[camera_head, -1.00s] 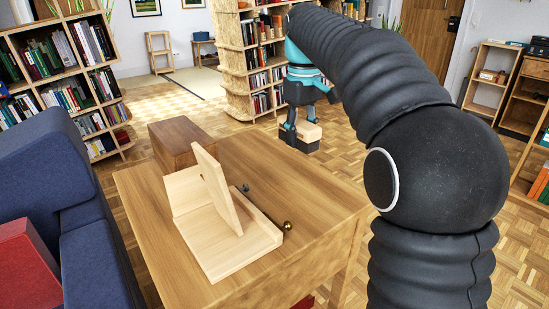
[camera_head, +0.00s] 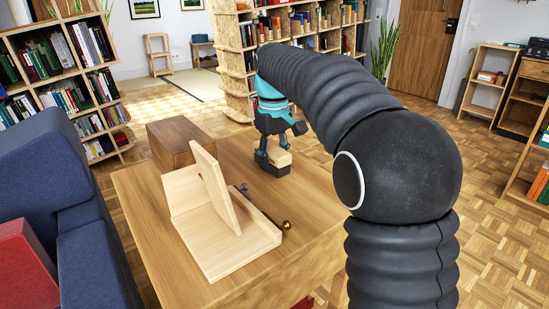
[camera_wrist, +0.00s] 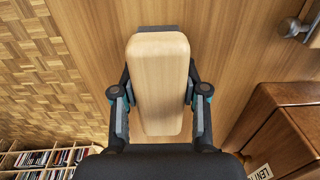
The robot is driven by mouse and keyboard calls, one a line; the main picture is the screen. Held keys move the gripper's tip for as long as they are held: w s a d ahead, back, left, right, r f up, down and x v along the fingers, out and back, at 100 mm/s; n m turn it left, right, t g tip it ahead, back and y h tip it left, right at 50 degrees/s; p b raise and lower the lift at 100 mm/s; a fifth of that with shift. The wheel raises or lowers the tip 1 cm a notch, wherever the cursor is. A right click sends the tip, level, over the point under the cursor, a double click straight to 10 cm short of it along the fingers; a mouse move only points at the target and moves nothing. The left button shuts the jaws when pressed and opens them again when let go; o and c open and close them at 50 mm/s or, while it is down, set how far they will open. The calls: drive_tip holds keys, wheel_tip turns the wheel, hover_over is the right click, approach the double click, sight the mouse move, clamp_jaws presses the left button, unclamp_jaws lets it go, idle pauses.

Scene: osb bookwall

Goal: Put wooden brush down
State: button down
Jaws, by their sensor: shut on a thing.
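The wooden brush has a pale wood back and a dark underside. In the head view the brush (camera_head: 279,157) is at the far right part of the wooden table (camera_head: 150,215), held level with its dark side down. My gripper (camera_head: 271,158) points down and is shut on it. In the wrist view the brush (camera_wrist: 160,80) lies lengthwise between the two fingers of my gripper (camera_wrist: 160,108), with the table top (camera_wrist: 230,60) below. I cannot tell whether the brush touches the table.
A pale wooden stand (camera_head: 225,250) with a tilted board is on the table. A brown wooden box (camera_head: 175,140) stands at the far left. A blue sofa (camera_head: 60,200) borders the left. Bare table top lies right of the stand.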

sight(274, 148)
drive_tip(key=shift+f, duration=0.1)
drive_tip(key=c, duration=0.6)
unclamp_jaws()
wheel_tip(274, 148, up, 12)
drive_tip(key=shift+r+p, duration=0.1)
drive_tip(key=shift+p, duration=0.65)
